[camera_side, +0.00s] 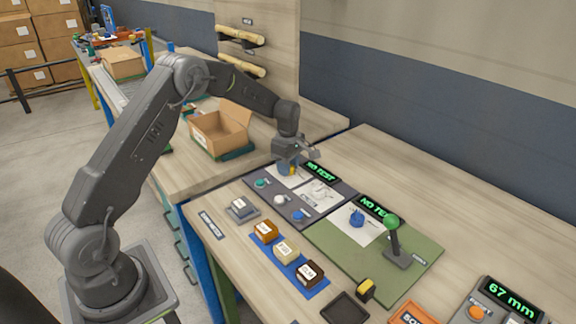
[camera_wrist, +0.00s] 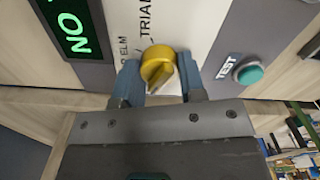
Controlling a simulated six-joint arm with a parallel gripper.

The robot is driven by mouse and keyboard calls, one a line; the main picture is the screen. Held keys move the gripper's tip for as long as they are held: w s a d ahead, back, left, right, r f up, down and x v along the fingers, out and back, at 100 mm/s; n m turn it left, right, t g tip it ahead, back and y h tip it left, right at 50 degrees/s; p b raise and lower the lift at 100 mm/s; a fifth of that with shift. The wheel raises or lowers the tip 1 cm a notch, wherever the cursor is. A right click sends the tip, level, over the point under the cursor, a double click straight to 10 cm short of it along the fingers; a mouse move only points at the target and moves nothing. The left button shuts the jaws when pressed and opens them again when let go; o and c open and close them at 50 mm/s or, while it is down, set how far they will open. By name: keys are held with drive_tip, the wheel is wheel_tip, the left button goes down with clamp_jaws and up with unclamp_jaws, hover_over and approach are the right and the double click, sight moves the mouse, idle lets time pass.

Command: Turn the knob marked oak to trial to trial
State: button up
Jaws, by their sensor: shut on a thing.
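A round yellow knob (camera_wrist: 157,62) sits on a white plate (camera_wrist: 198,18) in the wrist view. The printed words "TRIAL" and "ELM" show beyond it and to its left; I cannot read "oak". In the side view my gripper (camera_side: 289,164) is low over the far end of the grey panel (camera_side: 268,199) and mostly hides the knob.
A green TEST button (camera_wrist: 250,74) is right of the knob, and a lit display reading "NO" (camera_wrist: 72,32) is left. In the side view, a green-topped lever (camera_side: 394,240) stands on the green panel. Wood blocks (camera_side: 286,250) and an open carton (camera_side: 222,128) are nearby.

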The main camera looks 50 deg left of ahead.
drive_tip(key=shift+c, duration=1)
drive_tip(key=m, duration=0.6)
drive_tip(key=shift+w, duration=0.1)
drive_tip(key=m, duration=0.7)
drive_tip(key=shift+m, duration=0.4)
drive_tip(key=m, duration=0.6)
drive_tip(key=shift+d, duration=0.1)
drive_tip(key=m, duration=0.7)
